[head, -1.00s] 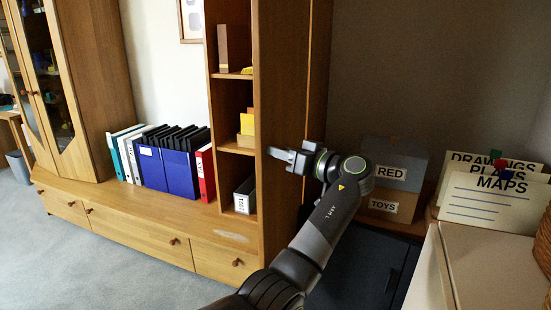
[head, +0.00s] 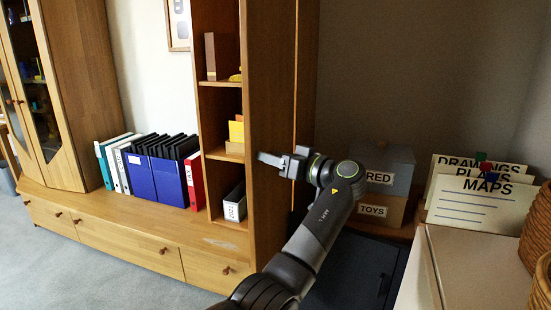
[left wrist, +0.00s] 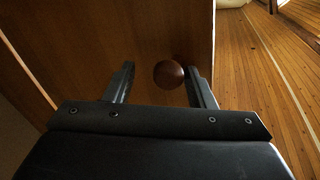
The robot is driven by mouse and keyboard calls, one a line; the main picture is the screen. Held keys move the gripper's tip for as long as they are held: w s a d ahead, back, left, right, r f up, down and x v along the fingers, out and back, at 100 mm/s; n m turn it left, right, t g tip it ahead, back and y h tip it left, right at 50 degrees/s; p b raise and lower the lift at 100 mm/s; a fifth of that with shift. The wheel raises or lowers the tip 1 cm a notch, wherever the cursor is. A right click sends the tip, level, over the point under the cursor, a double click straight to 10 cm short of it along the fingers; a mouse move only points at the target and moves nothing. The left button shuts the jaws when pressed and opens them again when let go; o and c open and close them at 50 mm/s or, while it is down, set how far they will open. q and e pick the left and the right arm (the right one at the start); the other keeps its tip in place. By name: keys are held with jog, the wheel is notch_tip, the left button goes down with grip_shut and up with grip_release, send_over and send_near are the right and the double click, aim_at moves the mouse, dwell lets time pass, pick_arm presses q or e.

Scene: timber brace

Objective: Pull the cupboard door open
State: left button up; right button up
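My left gripper (head: 272,158) is in front of a tall wooden panel (head: 268,90) at the right end of the shelf unit in the head view. In the left wrist view a round dark brown knob (left wrist: 168,74) stands out from a brown wooden panel (left wrist: 110,35). The two fingers of my left gripper (left wrist: 160,85) are apart, with the knob between or just beyond their tips, nearer the right finger. I see no clear contact. The knob cannot be made out in the head view. My right gripper is not in view.
Boxes marked RED (head: 390,170) and TOYS (head: 380,210) stand behind my arm. A white-topped cabinet (head: 460,265) is at the right. Carpet (head: 90,270) is clear at lower left.

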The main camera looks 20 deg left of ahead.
pick_arm(q)
jog(key=shift+s, duration=0.15)
jog(key=b+v, duration=0.4)
jog(key=v, duration=1.3)
jog(key=shift+d, duration=0.2)
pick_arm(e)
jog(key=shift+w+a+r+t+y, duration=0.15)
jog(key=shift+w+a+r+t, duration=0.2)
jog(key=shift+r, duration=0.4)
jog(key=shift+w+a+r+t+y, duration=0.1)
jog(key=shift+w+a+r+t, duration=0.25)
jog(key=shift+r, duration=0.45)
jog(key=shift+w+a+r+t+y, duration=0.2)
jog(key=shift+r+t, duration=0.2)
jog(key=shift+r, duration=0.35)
